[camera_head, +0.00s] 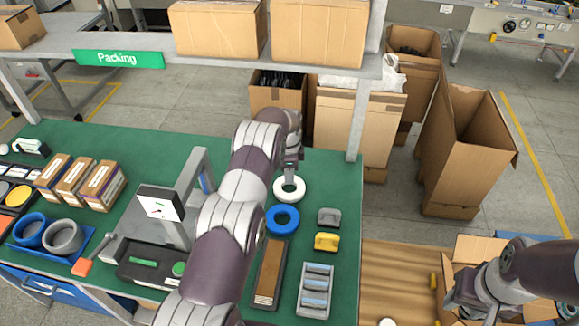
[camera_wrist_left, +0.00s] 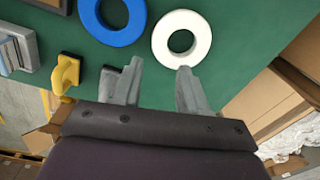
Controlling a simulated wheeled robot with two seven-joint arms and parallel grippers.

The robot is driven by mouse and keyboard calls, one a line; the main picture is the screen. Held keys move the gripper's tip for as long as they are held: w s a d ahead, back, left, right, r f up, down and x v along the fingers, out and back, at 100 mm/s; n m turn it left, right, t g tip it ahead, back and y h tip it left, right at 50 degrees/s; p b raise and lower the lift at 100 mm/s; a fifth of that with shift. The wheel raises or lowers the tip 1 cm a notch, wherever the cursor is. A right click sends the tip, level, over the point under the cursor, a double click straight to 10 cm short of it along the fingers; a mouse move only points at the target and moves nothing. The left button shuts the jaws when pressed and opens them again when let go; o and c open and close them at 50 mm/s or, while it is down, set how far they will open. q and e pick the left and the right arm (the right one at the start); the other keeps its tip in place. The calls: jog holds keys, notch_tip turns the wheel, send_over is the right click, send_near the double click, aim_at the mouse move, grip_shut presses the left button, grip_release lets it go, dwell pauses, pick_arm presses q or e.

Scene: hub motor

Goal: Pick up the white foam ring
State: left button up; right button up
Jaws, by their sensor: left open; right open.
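The white foam ring (camera_head: 289,197) lies flat on the green table, near its far right part. In the left wrist view the white ring (camera_wrist_left: 203,38) lies just beyond my fingertips, closer to the right finger. My left gripper (camera_head: 292,172) hangs pointing down by the ring's far side. Its two fingers (camera_wrist_left: 162,76) are apart with nothing between them. Whether the fingertips touch the table is hard to tell. My right gripper (camera_head: 452,300) is open at the lower right, over an open cardboard box and far from the ring.
A blue ring (camera_head: 270,220) lies just nearer than the white one. Grey (camera_head: 328,216) and yellow (camera_head: 326,242) blocks sit to its right. A shelf post (camera_head: 357,120) rises at the table's far right corner. A gauge stand (camera_head: 160,203) is left of my arm.

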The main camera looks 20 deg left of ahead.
pick_arm(q)
jog(key=w+a+m, duration=0.2)
jog(key=m+b, duration=0.1)
jog(key=b, duration=0.7)
send_over(287, 195)
jog(key=f, duration=0.8)
jog(key=shift+w+a+f, duration=0.1)
jog(key=shift+w+f, duration=0.1)
jog(key=shift+w, duration=0.05)
jog(key=f+b, duration=0.3)
jog(key=b, duration=0.1)
jog(key=shift+s+d+f, duration=0.2)
jog(key=shift+s+f, duration=0.15)
jog(key=shift+w+a+f, duration=0.15)
jog(key=shift+w+f, duration=0.05)
jog(key=shift+s+r, duration=0.15)
jog(key=c, duration=0.8)
pick_arm(e)
notch_tip(287, 195, down, 12)
jog(key=shift+w+a, duration=0.35)
